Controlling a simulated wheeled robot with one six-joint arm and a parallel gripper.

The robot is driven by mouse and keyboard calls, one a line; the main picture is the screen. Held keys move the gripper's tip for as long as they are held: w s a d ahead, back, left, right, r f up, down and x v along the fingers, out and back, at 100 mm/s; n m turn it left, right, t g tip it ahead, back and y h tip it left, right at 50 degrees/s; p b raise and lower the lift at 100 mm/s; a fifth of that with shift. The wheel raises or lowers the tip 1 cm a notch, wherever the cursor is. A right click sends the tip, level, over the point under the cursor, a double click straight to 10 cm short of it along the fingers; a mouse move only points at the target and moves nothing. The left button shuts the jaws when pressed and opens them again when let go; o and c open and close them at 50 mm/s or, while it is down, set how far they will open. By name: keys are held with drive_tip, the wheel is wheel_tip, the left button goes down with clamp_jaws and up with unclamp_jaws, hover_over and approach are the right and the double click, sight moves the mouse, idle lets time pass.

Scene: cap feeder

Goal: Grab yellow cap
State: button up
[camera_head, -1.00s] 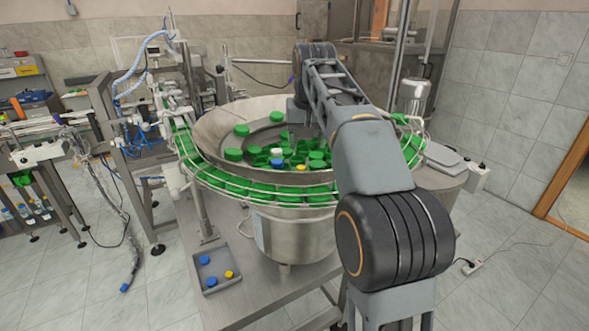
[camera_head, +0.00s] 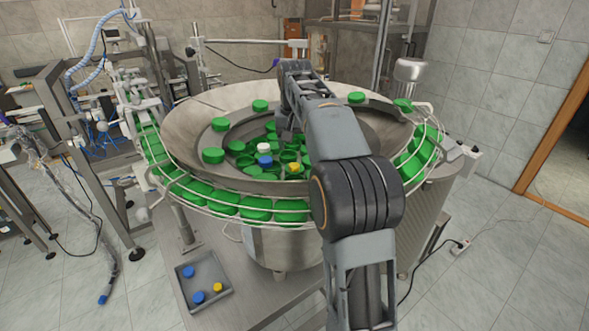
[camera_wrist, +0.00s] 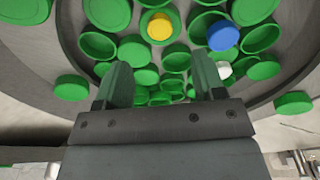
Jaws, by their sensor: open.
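The yellow cap (camera_head: 294,168) lies among green caps inside the round metal bowl of the feeder (camera_head: 188,140). In the wrist view the yellow cap (camera_wrist: 159,27) sits beyond my fingertips, between their lines. My gripper (camera_wrist: 162,75) is open and empty, its two fingers apart above the green caps. In the head view the gripper (camera_head: 286,134) is over the bowl, behind the yellow cap, and partly hidden by my arm. A blue cap (camera_wrist: 222,35) lies right of the yellow cap in the wrist view.
A white cap (camera_head: 264,148) lies near the blue cap (camera_head: 265,161). Green caps crowd around the yellow one. The bowl wall and a railed track of green caps (camera_head: 256,208) ring the area. A grey tray (camera_head: 183,272) holds two blue caps and a yellow cap (camera_head: 217,287).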

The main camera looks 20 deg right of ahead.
sight(294, 165)
drive_tip(key=shift+w+f, duration=0.15)
drive_tip(key=shift+f, duration=1.6)
drive_tip(key=shift+w+f, duration=0.1)
drive_tip(key=shift+f, duration=1.65)
drive_tip(key=c, duration=1)
